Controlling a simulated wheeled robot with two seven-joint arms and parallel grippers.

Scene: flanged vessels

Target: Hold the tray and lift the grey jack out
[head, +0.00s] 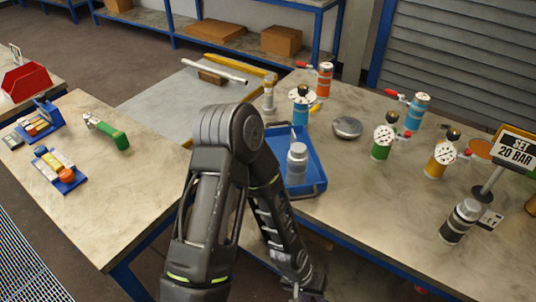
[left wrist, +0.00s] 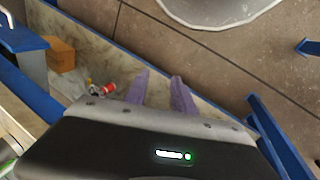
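The blue tray (head: 312,172) lies near the front edge of the right-hand bench. A grey jack (head: 296,165), a short upright grey cylinder, stands in it. My left arm crosses in front of the tray's left side and hides part of it. My left gripper hangs low in front of the bench, below and apart from the tray, mostly cut off by the head view's bottom edge. In the left wrist view its two purple fingers (left wrist: 160,92) are apart with nothing between them. My right gripper is not in view.
Orange, blue, green and yellow gauged vessels (head: 382,142) stand on the right-hand bench, with a round metal disc (head: 347,127). A "SET 20 BAR" sign (head: 515,147) stands at right. The left table (head: 115,200) has clear surface. The wrist view shows a cardboard box (left wrist: 62,52).

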